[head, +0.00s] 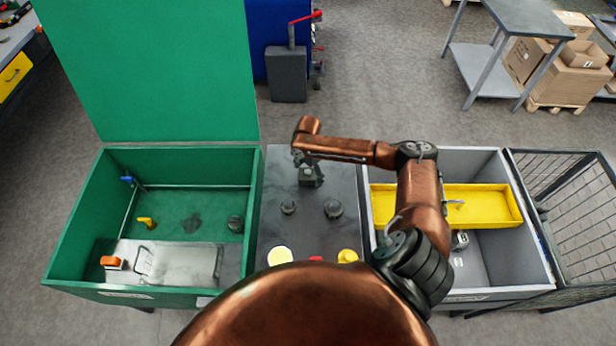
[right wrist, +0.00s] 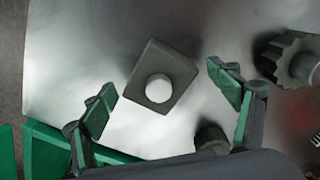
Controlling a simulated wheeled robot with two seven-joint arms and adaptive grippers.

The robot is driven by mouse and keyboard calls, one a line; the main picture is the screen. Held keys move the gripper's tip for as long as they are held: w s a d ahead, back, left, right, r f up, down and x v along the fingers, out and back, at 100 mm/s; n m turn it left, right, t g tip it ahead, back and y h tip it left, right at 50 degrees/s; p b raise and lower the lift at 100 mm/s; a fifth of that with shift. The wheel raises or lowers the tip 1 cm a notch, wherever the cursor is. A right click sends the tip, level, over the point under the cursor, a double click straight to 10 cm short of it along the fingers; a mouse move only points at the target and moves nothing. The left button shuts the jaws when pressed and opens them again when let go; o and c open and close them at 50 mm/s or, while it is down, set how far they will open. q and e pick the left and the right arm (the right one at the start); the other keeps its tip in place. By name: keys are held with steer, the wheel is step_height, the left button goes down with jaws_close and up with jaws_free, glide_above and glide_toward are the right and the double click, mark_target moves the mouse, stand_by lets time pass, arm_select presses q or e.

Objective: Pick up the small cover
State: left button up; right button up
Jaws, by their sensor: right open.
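A small grey square piece with a round knob on top, which looks like the small cover (right wrist: 176,62), lies on the grey metal table (head: 338,168). It also shows in the head view (head: 313,181), partly hidden by my right gripper (head: 303,160). In the right wrist view my right gripper (right wrist: 162,82) is open, its green-padded fingers on either side of the cover in the picture, with bare metal visible between. It does not hold the cover. My left gripper is not in view.
Dark round knobs (head: 333,209) (head: 288,207) stand nearer on the table, with yellow and red items at its near edge. A green open-lidded crate (head: 254,185) stands left; a grey crate (head: 548,262) with a yellow tray (head: 500,204) stands right.

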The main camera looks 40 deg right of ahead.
steer(key=shift+w+f, duration=0.1)
steer(key=shift+w, duration=0.05)
steer(key=shift+c, duration=0.5)
steer(key=c, duration=1)
steer(key=shift+c, duration=1.4)
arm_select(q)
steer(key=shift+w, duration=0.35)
arm_select(e)
steer(key=shift+c, duration=0.3)
steer(key=shift+r, duration=0.2)
